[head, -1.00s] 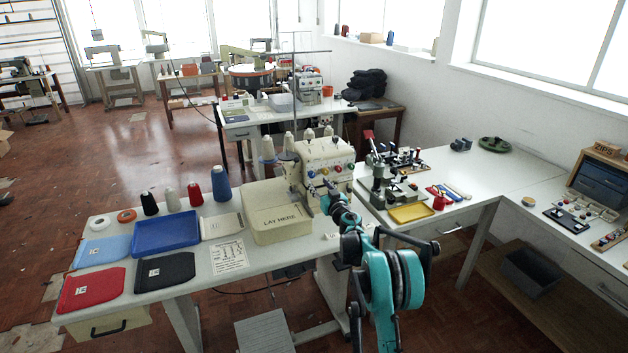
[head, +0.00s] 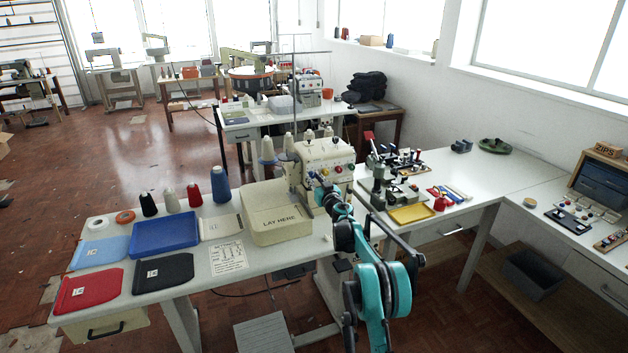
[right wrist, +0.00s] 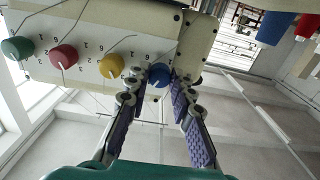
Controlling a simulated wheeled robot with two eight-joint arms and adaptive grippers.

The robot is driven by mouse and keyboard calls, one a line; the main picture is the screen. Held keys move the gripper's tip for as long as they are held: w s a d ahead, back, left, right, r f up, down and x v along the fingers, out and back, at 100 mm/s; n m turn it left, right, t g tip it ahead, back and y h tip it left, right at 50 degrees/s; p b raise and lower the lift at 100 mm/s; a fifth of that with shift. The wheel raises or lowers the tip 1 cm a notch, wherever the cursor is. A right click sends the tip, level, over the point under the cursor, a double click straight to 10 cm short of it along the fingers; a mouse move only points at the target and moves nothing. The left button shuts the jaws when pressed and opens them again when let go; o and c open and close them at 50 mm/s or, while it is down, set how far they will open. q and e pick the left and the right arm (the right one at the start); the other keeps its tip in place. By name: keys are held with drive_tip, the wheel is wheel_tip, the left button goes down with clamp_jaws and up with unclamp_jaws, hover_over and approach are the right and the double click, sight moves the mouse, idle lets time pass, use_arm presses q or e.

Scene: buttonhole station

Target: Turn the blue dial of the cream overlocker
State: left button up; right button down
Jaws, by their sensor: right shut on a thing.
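The cream overlocker (head: 322,152) stands on the white table, with a row of dials on its front. The blue dial (right wrist: 159,76) is at the end of the row, beside yellow (right wrist: 111,66), red (right wrist: 63,58) and green (right wrist: 17,48) dials. My right gripper (right wrist: 158,84) has one purple-padded finger on each side of the blue dial and is shut on it. In the head view my right gripper (head: 322,187) reaches up to the overlocker's front, and its fingers partly cover the area around the blue dial. My left gripper is out of view.
A cream plate marked LAY HERE (head: 280,219) lies left of the gripper. A blue tray (head: 165,234), thread cones and cloth pieces are farther left. A buttonhole machine (head: 383,183) and yellow tray (head: 411,213) stand close on the right.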

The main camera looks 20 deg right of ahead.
drive_tip(key=shift+n, duration=0.4)
drive_tip(key=n+p, duration=0.1)
drive_tip(key=n, duration=0.2)
drive_tip(key=shift+n, duration=0.4)
drive_tip(key=n, duration=0.5)
idle(0.4)
drive_tip(key=c, duration=1.3)
unclamp_jaws()
drive_tip(key=s, duration=1.2)
